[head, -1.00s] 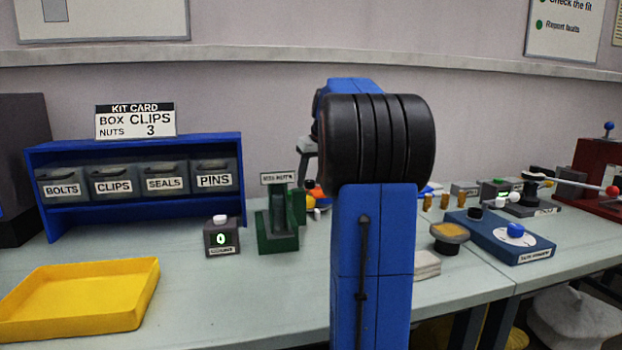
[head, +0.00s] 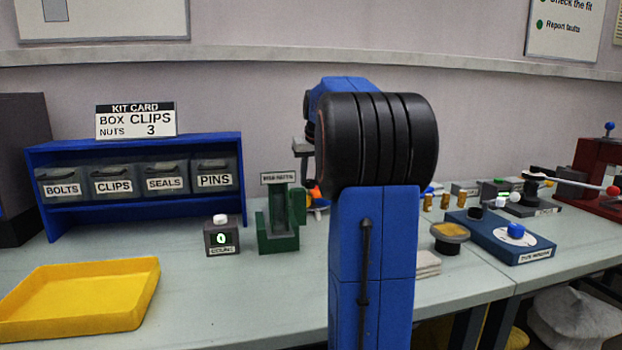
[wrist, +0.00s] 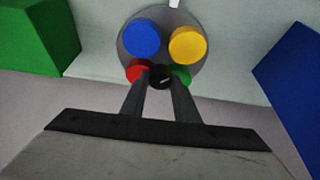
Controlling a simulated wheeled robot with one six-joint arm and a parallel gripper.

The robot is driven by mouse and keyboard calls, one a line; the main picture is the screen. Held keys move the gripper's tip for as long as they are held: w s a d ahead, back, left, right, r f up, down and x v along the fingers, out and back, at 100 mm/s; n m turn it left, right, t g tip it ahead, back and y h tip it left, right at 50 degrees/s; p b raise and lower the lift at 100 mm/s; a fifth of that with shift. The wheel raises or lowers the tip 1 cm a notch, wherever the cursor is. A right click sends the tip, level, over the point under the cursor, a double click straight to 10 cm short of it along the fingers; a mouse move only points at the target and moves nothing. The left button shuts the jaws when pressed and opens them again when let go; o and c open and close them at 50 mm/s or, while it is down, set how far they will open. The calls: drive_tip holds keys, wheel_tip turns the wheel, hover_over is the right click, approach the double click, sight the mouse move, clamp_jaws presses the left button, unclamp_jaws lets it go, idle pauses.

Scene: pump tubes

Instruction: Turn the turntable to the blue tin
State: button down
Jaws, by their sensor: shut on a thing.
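The turntable (wrist: 164,58) is a grey disc at the top of the wrist view. On it stand a blue tin (wrist: 141,38), a yellow tin (wrist: 188,44), a red tin (wrist: 136,70) and a green tin (wrist: 182,74). The blue and yellow tins are on the far side of the disc from my fingers. My gripper (wrist: 160,80) is shut on a black knob (wrist: 160,75) between the red and green tins. The fingers partly cover the red and green tins. In the head view my arm hides most of the turntable; only small coloured bits show beside it.
A small white mark (wrist: 174,3) lies at the disc's far edge. A green block (wrist: 35,35) is left and a blue body (wrist: 295,85) right in the wrist view. In the head view, a green fixture (head: 278,240), a counter box (head: 221,238) and a yellow tray (head: 80,300) stand left of my arm.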

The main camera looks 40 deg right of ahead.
drive_tip(key=m+g+h, duration=0.1)
drive_tip(key=m, duration=0.3)
drive_tip(key=shift+w+a, duration=0.15)
drive_tip(key=shift+w+m+g+h, duration=0.1)
drive_tip(key=shift+m+g+h, duration=0.3)
drive_tip(key=shift+m, duration=0.85)
drive_tip(key=shift+m+g+h, duration=0.2)
drive_tip(key=shift+m+g, duration=0.3)
drive_tip(key=shift+m, duration=0.75)
drive_tip(key=c, duration=1.4)
unclamp_jaws()
drive_tip(key=shift+o, duration=0.2)
drive_tip(key=shift+r, duration=0.15)
drive_tip(key=v, duration=1.7)
drive_tip(key=shift+w, duration=0.1)
